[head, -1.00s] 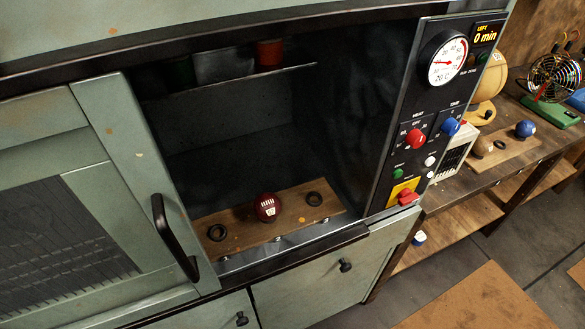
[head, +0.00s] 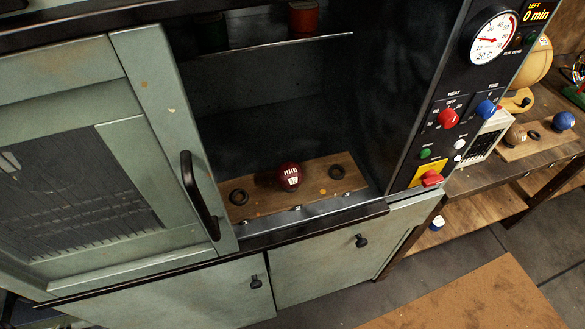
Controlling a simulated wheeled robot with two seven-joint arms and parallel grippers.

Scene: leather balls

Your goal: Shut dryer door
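The dryer door (head: 165,120) is a pale green framed panel with a dark ribbed window, at the left of the head view. It stands partly across the dryer opening, and the right part of the opening is uncovered. Its black bar handle (head: 198,195) is upright near the door's right edge. Inside the dark dryer chamber (head: 270,95), a dark red ball (head: 289,176) sits on a wooden board (head: 262,200) between two black rings. Neither of my grippers shows in the view.
The control panel (head: 455,120) with gauge, red and blue knobs and buttons is right of the opening. Black-knobbed lower cupboards (head: 330,262) are shut. A wooden side bench (head: 525,165) at right holds a blue ball (head: 563,121) and a tan ball (head: 515,134). Floor shows at lower right.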

